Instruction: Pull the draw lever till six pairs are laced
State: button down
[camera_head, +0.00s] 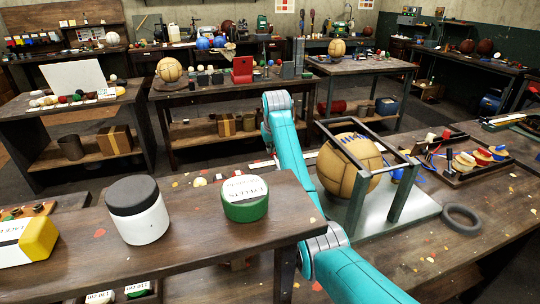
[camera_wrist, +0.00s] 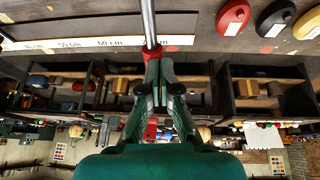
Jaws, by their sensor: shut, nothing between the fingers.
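A tan ball (camera_head: 348,165) sits inside a dark metal frame (camera_head: 365,142) on a grey plate. Several blue laced stitches show along the top of the ball. My gripper (camera_wrist: 157,68) is in the wrist view, with its green fingers shut together and empty. A bright metal rod (camera_wrist: 149,22) runs from the top edge down to the fingertips. It may be the draw lever; I cannot tell whether the fingers touch it.
A white jar with dark lid (camera_head: 138,209) and a green tin (camera_head: 245,198) stand on the near bench. Right of the frame are a dark ring (camera_head: 461,216) and a tray (camera_head: 456,178) of coloured knobs. A marked ruler (camera_wrist: 95,43) lies near the fingers.

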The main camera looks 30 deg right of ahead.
jog(key=shift+v, duration=2.5)
